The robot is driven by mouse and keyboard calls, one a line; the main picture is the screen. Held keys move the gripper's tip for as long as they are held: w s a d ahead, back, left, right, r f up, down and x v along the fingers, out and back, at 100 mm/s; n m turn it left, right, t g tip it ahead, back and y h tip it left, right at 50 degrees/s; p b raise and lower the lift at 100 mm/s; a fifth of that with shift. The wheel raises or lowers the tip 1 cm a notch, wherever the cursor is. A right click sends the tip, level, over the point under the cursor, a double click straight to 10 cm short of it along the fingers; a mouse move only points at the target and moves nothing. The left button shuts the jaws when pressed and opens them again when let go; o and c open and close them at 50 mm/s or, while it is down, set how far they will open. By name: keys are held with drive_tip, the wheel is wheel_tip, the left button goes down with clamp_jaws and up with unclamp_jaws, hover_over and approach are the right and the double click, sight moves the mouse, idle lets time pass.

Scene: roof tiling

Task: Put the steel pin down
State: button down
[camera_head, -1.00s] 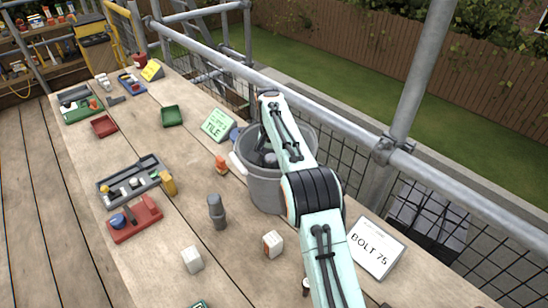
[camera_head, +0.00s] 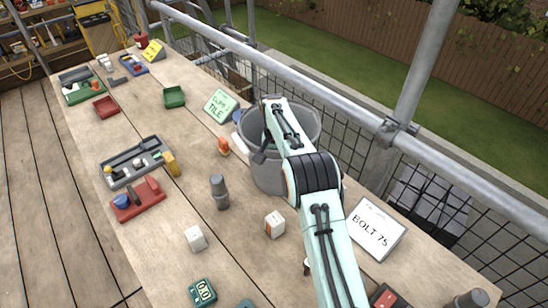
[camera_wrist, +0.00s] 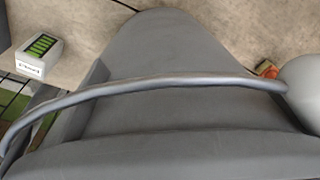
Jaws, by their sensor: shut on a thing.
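My gripper (camera_head: 262,152) is small and dark in the head view, at the near-left rim of the grey bucket (camera_head: 268,177). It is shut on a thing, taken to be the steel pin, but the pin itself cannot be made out. My arm hides part of the bucket. In the wrist view a large grey surface with a curved grey bar across it fills the middle, and no fingertips show.
A grey bottle-shaped thing (camera_head: 219,190), white blocks (camera_head: 275,224) and an orange item (camera_head: 223,146) stand left of the bucket. A grey tray (camera_head: 118,173) and a red tray (camera_head: 135,207) lie further left.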

drive_tip(key=shift+f, duration=0.1)
drive_tip(key=c, duration=0.6)
unclamp_jaws()
